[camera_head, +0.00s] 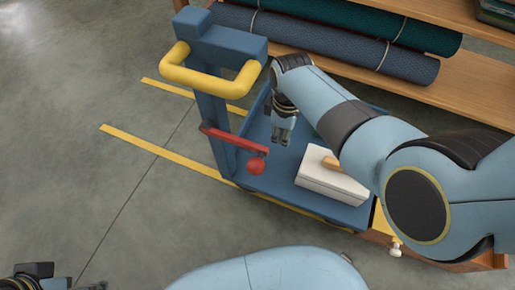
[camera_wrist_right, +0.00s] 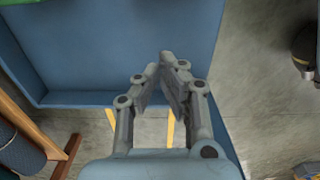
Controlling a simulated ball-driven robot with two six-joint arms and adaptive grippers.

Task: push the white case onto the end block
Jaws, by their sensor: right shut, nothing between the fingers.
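The white case (camera_head: 330,184) lies on the blue cart bed (camera_head: 262,180), towards its right end. A tan piece (camera_head: 331,163) shows on its top, partly behind my right arm. My right gripper (camera_head: 282,141) is shut and empty over the bed, apart from the case and to its upper left. Its fingers also show in the right wrist view (camera_wrist_right: 172,62), where I cannot make out the case. I cannot tell which part is the end block. A dark part of my left gripper (camera_head: 35,275) shows at the lower left edge; its fingers are unclear.
The cart has a blue post with a yellow handle (camera_head: 212,80) and a red lever with a ball (camera_head: 256,166). Rolled mats (camera_head: 325,45) lie on a wooden shelf (camera_head: 465,85) behind. Yellow stripes (camera_head: 165,153) mark the grey floor, which is open at left.

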